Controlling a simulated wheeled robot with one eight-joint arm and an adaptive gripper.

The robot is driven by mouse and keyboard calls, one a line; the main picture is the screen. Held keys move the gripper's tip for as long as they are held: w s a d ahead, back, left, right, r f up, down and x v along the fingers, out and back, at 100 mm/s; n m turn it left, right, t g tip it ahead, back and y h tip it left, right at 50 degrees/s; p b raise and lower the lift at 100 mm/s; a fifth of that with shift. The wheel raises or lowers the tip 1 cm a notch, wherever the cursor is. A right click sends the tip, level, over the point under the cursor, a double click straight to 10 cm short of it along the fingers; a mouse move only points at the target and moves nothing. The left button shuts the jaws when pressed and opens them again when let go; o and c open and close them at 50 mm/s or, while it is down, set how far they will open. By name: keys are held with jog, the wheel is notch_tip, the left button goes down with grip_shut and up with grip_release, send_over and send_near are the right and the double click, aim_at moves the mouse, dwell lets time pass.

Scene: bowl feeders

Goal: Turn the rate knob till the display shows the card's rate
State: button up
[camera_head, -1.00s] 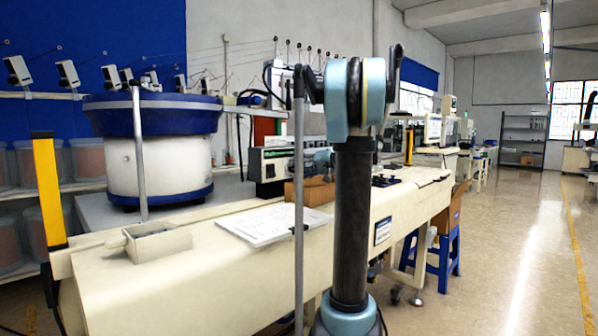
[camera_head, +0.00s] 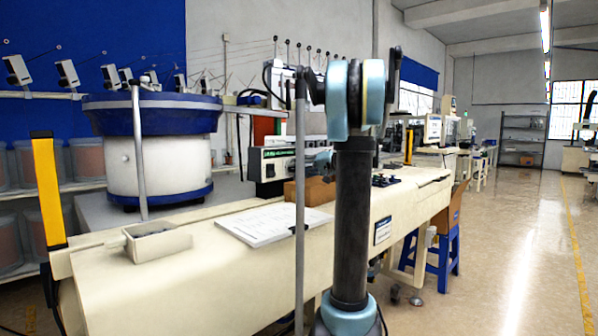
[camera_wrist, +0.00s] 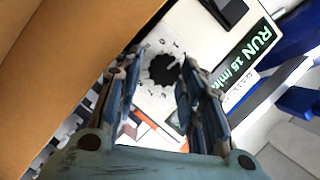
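The black rate knob (camera_wrist: 163,69) with a scalloped edge sits on a white panel with dial marks around it. My gripper (camera_wrist: 160,57) is open, with a fingertip on either side of the knob in the wrist view; I cannot tell whether they touch it. The display (camera_wrist: 243,57) has green letters, "RUN" and a number like 15 or 18 "/min", tilted and hard to read. The controller (camera_head: 271,166) stands behind the bench front in the head view. My gripper is mostly hidden there by my arm. I cannot make out the card's rate.
A brown box (camera_head: 309,190) stands in front of the controller and fills the upper left of the wrist view (camera_wrist: 65,60). A bowl feeder (camera_head: 155,165), a small tray (camera_head: 155,243) and a printed sheet (camera_head: 268,223) are on the bench to the left.

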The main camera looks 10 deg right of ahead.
jog(key=shift+o, duration=0.3)
jog(key=v, duration=1.2)
